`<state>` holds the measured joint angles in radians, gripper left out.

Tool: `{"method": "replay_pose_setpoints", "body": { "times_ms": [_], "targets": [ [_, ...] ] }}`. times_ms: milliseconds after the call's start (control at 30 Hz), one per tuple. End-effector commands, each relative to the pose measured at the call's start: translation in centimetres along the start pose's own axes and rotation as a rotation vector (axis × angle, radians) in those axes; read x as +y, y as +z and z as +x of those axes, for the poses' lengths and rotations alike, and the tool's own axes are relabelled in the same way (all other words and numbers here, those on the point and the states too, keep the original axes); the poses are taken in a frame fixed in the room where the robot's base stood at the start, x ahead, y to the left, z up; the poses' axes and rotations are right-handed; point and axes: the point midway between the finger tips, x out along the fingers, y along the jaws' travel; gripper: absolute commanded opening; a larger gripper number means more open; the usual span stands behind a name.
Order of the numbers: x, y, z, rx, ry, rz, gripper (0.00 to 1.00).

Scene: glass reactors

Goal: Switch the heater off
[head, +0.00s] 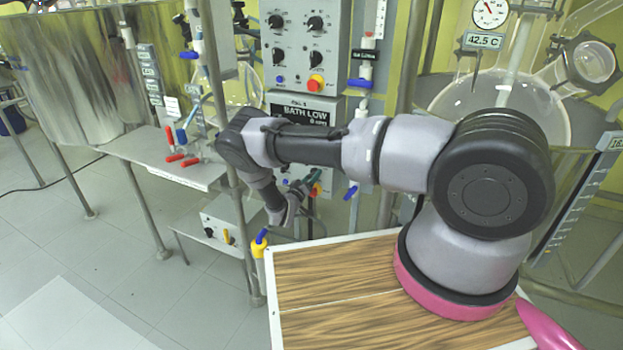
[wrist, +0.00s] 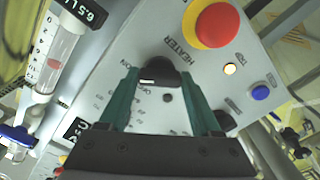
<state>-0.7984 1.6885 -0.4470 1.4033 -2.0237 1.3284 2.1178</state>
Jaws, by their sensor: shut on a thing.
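The black heater knob (wrist: 160,68) sits on a pale panel (wrist: 262,58) in the wrist view, beside the word HEATER. Its pale mark points to the lower left, near the letters ON. My gripper (wrist: 157,76) has its two teal fingers on either side of the knob and is shut on it. A small lamp (wrist: 230,69) on the same panel glows yellow-white. In the head view my gripper (head: 311,183) reaches to a low panel under the BATH LOW box, and my arm hides most of that panel, including the knob.
A red button on a yellow base (wrist: 216,24) and a blue button (wrist: 260,92) are close to the knob. A glass tube with a blue-handled valve (wrist: 18,135) stands at the left. In the head view, a steel post (head: 243,210) and a yellow valve (head: 259,246) are near my forearm.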

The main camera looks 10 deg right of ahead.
Motion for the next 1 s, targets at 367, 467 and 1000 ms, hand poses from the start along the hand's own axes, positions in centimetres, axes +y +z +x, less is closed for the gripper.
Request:
{"method": "replay_pose_setpoints", "body": {
  "times_ms": [367,467,1000],
  "targets": [
    [-0.09,0.04,-0.11,0.001,-0.002,-0.333,0.09],
    [-0.10,0.02,-0.12,0.002,-0.002,-0.429,0.09],
    [-0.08,0.08,-0.10,0.000,-0.002,-0.836,0.09]
  ]
}}
